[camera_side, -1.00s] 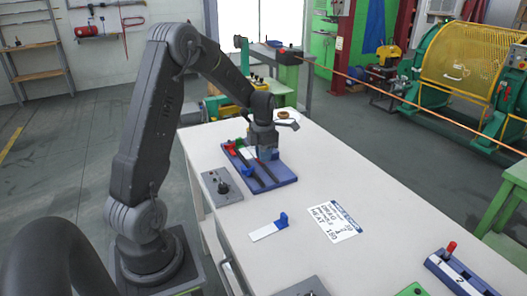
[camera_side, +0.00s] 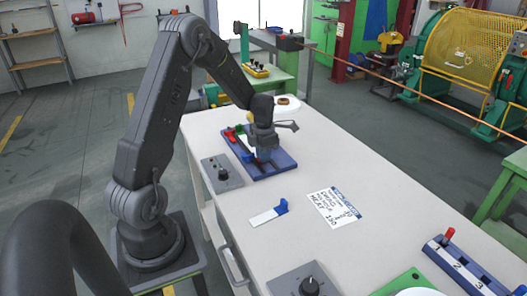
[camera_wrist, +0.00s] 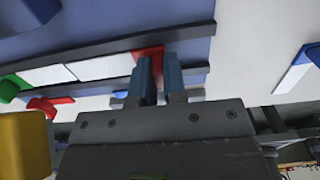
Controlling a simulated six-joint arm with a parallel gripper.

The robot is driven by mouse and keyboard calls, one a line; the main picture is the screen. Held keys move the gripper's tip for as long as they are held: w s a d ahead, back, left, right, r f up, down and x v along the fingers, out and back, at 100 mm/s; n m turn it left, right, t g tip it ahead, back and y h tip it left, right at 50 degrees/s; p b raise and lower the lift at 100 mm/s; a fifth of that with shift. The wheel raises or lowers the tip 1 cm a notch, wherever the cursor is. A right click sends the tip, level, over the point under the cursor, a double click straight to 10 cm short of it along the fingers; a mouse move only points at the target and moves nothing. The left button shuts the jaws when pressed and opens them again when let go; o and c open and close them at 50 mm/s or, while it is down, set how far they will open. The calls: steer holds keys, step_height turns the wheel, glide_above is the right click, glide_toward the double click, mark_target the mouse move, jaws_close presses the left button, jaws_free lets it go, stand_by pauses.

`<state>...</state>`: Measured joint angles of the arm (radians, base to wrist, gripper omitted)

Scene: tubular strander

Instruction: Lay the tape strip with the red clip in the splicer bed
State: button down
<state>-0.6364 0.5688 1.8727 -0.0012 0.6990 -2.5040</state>
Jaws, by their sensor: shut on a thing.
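The blue splicer bed (camera_side: 285,160) lies on the white table, with dark rails along it. My gripper (camera_side: 262,158) is low over the bed. In the wrist view its blue fingers (camera_wrist: 160,80) are shut on the red clip (camera_wrist: 150,51). The white tape strip (camera_wrist: 103,66) runs left from this clip, between the two dark rails (camera_wrist: 185,37). Its left end appears to meet another white strip (camera_wrist: 45,75) with a green clip (camera_wrist: 8,88). The fingers hide part of the red clip, and I cannot tell if the strip touches the bed floor.
A white strip with a blue clip (camera_side: 281,206) lies on the table in front. A red part (camera_wrist: 48,105) sits at the bed's left. A grey knob box (camera_side: 221,175) stands beside the bed. A printed card (camera_side: 333,206) and numbered blue rack (camera_side: 455,262) lie farther right.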

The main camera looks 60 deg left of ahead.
steer(key=shift+f, duration=0.1)
steer(key=c, duration=1.1)
jaws_free()
step_height(320, 180, up, 14)
steer(key=shift+f, duration=0.1)
